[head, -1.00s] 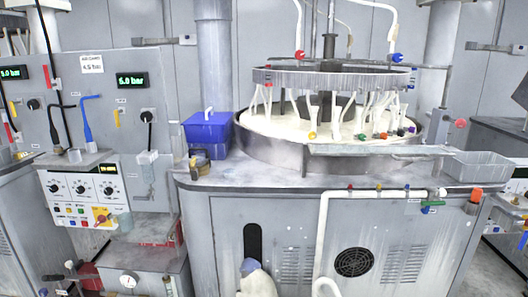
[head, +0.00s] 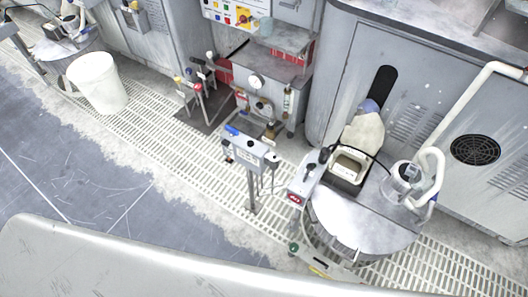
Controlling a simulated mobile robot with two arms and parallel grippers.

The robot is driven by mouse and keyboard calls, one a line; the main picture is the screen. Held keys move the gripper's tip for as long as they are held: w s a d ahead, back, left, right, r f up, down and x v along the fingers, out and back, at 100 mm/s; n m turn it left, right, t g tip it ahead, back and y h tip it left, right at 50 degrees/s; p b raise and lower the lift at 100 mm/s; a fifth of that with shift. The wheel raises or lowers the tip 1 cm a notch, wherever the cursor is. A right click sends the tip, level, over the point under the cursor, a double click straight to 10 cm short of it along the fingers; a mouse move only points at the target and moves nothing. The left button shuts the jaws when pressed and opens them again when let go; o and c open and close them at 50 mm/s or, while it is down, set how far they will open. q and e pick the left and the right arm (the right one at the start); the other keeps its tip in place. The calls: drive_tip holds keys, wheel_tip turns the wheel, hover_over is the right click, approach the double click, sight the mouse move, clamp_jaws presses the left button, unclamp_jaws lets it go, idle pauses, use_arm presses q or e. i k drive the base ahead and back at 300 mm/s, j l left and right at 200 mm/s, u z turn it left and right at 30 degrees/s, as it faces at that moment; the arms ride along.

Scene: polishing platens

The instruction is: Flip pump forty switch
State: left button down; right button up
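No label reading pump forty can be made out, so I cannot tell for sure which control is the pump forty switch. A grey switch box (head: 306,176) with a small red label (head: 294,198) is fixed beside a round lidded drum (head: 350,222) at the lower right of the head view. Its small print is unreadable. Another small control box (head: 250,147) with a blue part on top stands on a post left of the drum. Neither of my grippers is in view.
A white bucket (head: 97,83) stands on the pale floor grating (head: 150,122) at the upper left. The machine cabinet (head: 352,70) with its round fan grille (head: 475,150) fills the right. Red-handled valves (head: 198,88) rise near the back. Blue-grey floor (head: 80,170) is open at left.

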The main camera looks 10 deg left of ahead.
sight(310, 167)
drive_tip(key=u, duration=0.7)
drive_tip(key=i+j+u, duration=0.4)
drive_tip(key=j, duration=0.15)
drive_tip(key=i+j+u, duration=0.25)
drive_tip(key=j+u, duration=0.15)
drive_tip(key=i+j+z, duration=0.15)
drive_tip(key=i+z, duration=0.15)
drive_tip(key=i+j+z, duration=0.3)
drive_tip(key=i+z, duration=0.15)
drive_tip(key=z, duration=0.35)
drive_tip(key=i+z, duration=0.2)
drive_tip(key=z, duration=0.3)
drive_tip(key=i+j+z, duration=0.1)
drive_tip(key=z, duration=0.4)
drive_tip(key=i+j+z, duration=0.15)
drive_tip(key=z, duration=0.35)
drive_tip(key=i+j+z, duration=0.1)
drive_tip(key=z, duration=0.35)
drive_tip(key=i+j+z, duration=0.2)
drive_tip(key=z, duration=0.25)
drive_tip(key=i+j+z, duration=0.1)
drive_tip(key=j+z, duration=0.15)
drive_tip(key=z, duration=0.2)
drive_tip(key=j+z, duration=0.2)
drive_tip(key=z, duration=0.3)
drive_tip(key=j+z, duration=0.3)
drive_tip(key=z, duration=0.15)
drive_tip(key=i, duration=0.05)
